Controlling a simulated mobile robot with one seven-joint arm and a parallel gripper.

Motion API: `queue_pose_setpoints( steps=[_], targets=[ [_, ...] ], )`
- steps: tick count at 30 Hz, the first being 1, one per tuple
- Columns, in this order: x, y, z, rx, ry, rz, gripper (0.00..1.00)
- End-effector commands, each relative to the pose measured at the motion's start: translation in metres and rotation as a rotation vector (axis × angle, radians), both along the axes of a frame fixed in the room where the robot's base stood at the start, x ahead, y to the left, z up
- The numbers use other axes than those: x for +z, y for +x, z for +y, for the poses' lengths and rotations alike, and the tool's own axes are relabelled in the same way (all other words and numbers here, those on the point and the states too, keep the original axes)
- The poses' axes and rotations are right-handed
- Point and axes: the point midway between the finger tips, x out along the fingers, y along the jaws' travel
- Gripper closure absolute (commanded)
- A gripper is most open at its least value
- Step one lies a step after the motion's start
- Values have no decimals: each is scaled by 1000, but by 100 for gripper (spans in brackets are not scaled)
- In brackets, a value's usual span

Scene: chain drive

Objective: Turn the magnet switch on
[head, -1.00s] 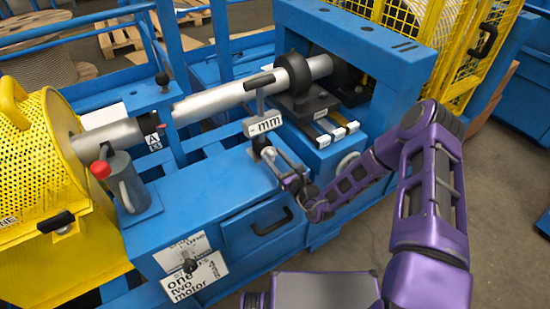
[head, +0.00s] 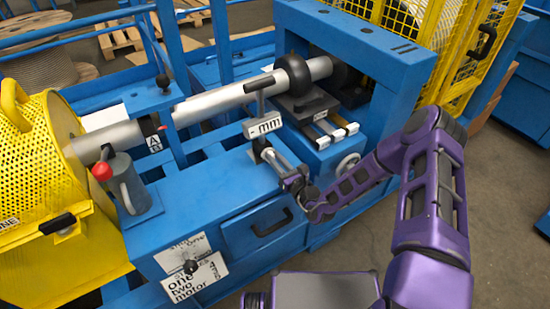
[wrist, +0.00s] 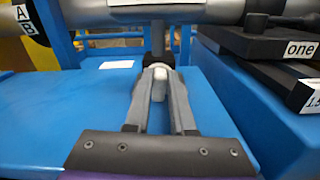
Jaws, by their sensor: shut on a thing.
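A small upright stand with a T-shaped top handle (head: 259,84) and an "mm" label (head: 264,126) stands on the blue cabinet top. My gripper (head: 266,153) is at the foot of this stand. In the wrist view, the fingers of my gripper (wrist: 157,84) are closed on a small light-grey piece (wrist: 159,88) in front of a black block (wrist: 152,62) and its dark post. No readable marking shows which part is the magnet switch; the grey piece at the stand's foot may be it. The fingers hide part of it.
A silver shaft (head: 215,100) with a black disc (head: 293,75) runs behind the stand. A grey lever with a red ball (head: 102,171) is at left, beside a yellow perforated guard (head: 50,150). The blue cabinet top (wrist: 95,95) is mostly clear around my gripper.

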Motion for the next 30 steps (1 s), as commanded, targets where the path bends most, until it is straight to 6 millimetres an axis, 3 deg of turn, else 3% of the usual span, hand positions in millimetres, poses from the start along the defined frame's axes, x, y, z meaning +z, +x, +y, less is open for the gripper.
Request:
queue_pose_setpoints(
  steps=[30],
  targets=[
    [-7, 6, -10, -2, 738, 500, 100]
  ],
)
